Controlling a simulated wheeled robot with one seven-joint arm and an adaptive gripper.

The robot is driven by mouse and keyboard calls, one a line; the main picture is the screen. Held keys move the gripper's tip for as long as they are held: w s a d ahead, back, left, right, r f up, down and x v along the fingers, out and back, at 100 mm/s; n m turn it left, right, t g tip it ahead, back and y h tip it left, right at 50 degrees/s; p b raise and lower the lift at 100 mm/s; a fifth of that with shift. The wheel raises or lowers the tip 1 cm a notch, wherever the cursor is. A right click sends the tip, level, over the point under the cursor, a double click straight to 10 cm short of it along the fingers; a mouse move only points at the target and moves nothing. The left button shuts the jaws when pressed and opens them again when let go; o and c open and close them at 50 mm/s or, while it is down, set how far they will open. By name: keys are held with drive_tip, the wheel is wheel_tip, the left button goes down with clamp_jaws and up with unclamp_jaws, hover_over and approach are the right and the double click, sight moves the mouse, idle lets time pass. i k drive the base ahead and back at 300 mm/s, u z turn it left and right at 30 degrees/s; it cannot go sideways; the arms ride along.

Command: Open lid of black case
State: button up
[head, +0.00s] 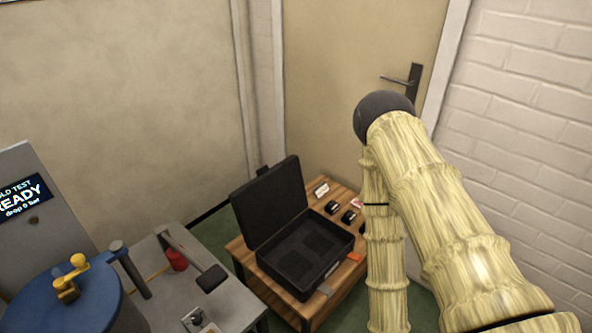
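The black case (312,268) stands on a small wooden table. Its lid (268,203) is up, tilted back toward the wall. The inside shows a dark lining with two darker patches and looks empty. My arm, with a bamboo-like surface, fills the right of the head view, in front of and to the right of the case. My gripper does not show in this view.
The wooden table (246,256) holds several small black items (333,207) and cards behind the case. A grey bench (229,310) with a blue round-topped device (65,300) and red object (175,260) is left. A door (350,70) stands behind.

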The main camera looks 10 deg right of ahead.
sight(264, 205)
drive_tip(key=z, duration=0.2)
drive_tip(key=k, duration=0.3)
drive_tip(key=z, duration=0.6)
drive_tip(key=i, duration=0.65)
drive_tip(key=u, duration=0.95)
drive_tip(key=i, duration=0.45)
drive_tip(key=u, duration=0.5)
